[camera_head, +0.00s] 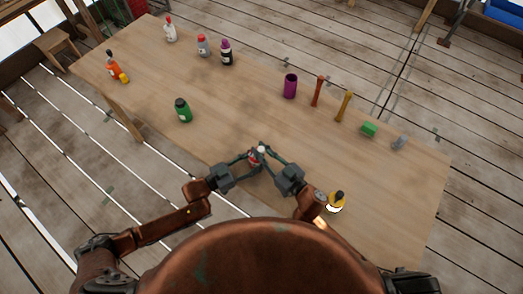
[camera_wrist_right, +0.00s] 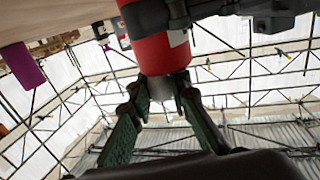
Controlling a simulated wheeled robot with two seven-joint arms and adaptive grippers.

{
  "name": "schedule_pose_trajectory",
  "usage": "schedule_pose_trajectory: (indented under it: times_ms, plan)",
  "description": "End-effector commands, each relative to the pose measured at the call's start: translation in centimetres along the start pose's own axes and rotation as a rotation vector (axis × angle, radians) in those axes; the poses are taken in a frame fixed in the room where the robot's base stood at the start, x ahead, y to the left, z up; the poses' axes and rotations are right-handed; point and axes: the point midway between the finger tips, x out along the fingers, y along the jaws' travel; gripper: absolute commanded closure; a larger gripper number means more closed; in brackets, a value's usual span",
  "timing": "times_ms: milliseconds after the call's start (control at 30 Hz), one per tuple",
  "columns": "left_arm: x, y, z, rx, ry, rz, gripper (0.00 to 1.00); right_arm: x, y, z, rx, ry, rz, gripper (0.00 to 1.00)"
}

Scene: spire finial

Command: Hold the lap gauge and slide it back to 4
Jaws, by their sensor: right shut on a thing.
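A red cylinder (camera_wrist_right: 160,52) with a white label shows large in the right wrist view. In the head view the red and white thing (camera_head: 254,157) is small and partly hidden between my two grippers. I cannot tell whether it is the lap gauge; no scale or number 4 is readable.
A yellow bottle (camera_head: 335,203) stands close to my right arm. A green bottle (camera_head: 183,110) stands to the left on the wooden table (camera_head: 240,95). A purple cup (camera_head: 290,86), a green block (camera_head: 369,129) and several bottles stand farther back. The table's middle is clear.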

Motion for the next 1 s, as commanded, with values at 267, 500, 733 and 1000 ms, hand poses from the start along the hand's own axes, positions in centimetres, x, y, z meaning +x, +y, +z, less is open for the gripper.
schedule_pose_trajectory:
  times_ms: [267, 500, 733, 1000]
  plan:
    - [0.0, 0.0, 0.0, 0.000, 0.000, 0.000, 0.88, 3.1, -1.0, -0.1, 0.000, 0.001, -0.003, 1.00]
    - [0.1, 0.1, 0.0, 0.000, 0.001, 0.002, 0.88, 3.1, -1.0, 0.0, 0.000, 0.001, -0.004, 0.82]
    - [0.1, 0.1, 0.0, 0.000, 0.000, 0.001, 0.88, 3.1, -1.0, 0.0, 0.000, 0.001, -0.002, 0.66]
    - [0.0, 0.0, 0.0, 0.000, 0.000, 0.000, 0.88, 3.0, -0.9, 0.0, 0.000, 0.000, -0.001, 0.64]
